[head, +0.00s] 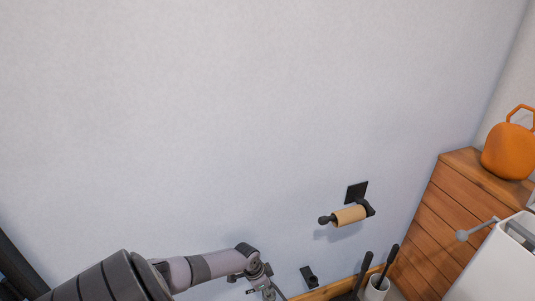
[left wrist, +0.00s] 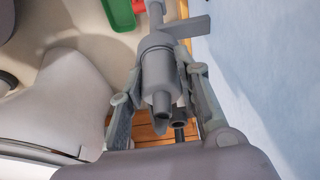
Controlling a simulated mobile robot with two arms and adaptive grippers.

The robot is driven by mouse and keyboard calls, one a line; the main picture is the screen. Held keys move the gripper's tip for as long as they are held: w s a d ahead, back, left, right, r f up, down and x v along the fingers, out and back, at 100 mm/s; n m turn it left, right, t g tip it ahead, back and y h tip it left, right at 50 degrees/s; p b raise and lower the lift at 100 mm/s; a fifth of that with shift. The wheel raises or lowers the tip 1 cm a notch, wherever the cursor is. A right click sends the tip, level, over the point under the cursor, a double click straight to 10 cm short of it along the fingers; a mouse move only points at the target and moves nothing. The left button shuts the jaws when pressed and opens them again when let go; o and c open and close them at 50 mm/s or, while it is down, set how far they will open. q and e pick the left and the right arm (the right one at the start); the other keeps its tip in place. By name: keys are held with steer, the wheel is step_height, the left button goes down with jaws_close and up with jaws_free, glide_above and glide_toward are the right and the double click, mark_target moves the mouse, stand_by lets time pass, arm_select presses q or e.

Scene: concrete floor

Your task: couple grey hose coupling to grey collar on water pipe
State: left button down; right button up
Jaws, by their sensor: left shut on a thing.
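My left gripper (head: 264,283) is at the bottom of the head view, near the wall, small and partly cut off. In the left wrist view, my left gripper (left wrist: 165,62) is shut on a grey cylinder, which looks like the hose coupling (left wrist: 161,80). Its narrow end points toward the camera. Beyond it, in line, is a grey part with a flat side lever (left wrist: 186,28), perhaps the collar end of the pipe. I cannot tell whether the two are joined or only lined up. My right gripper is not in view.
A roll holder (head: 348,215) and a small black fixture (head: 310,277) are on the wall. Dark handles stand by a white cup (head: 377,288). A wooden cabinet (head: 440,220) holds an orange pot (head: 509,152). The left wrist view shows a green object (left wrist: 118,13).

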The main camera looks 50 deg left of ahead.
arm_select(q)
steer(key=c, duration=1.1)
jaws_free()
steer(key=v, duration=1.2)
steer(key=shift+s, duration=0.15)
